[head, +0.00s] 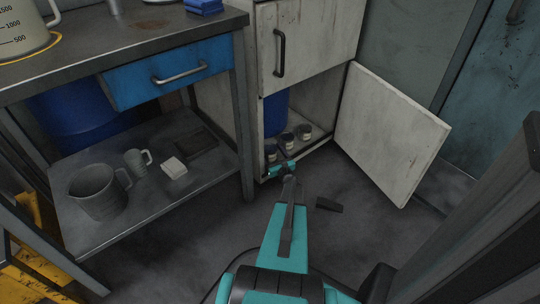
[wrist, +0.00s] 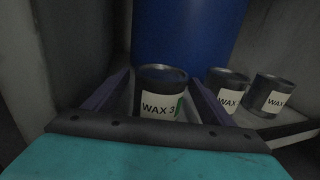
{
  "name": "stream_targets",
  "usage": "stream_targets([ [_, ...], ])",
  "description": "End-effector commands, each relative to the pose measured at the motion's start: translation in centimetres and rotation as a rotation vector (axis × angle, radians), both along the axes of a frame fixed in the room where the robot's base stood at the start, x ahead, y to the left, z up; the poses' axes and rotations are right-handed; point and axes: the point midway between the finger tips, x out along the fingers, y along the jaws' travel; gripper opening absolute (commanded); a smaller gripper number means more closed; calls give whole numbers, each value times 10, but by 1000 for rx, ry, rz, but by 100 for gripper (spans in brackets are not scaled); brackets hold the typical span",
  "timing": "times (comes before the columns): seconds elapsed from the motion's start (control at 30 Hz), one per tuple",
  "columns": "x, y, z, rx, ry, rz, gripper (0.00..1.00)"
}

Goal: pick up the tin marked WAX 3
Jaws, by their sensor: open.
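The tin marked WAX 3 (wrist: 158,90) stands upright in the wrist view, dark with a white label and a green strip at the label's right edge. My gripper (wrist: 160,95) is open, with one finger to the left of the tin and one to the right. The tin is between or just beyond the fingertips; I cannot tell whether they touch it. In the head view my gripper (head: 281,168) is at the mouth of the open lower cupboard, at the leftmost tin (head: 270,152), which it partly hides.
Two more WAX tins (wrist: 228,92) (wrist: 272,95) stand close to the right, their numbers unclear. A blue drum (wrist: 185,35) stands behind. The cupboard's left wall (wrist: 75,50) is close by. The open cupboard door (head: 390,135) swings out to the right. A workbench (head: 130,45) stands left.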

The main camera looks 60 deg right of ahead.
Motion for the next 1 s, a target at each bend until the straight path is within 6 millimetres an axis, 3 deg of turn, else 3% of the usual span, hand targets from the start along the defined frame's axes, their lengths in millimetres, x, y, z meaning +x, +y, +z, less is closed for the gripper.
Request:
stream_targets([
  [0.43,1,1,0,0,0,1,77],
  [0.73,0,1,0,0,0,1,26],
  [1.0,1,1,1,-1,-1,1,24],
])
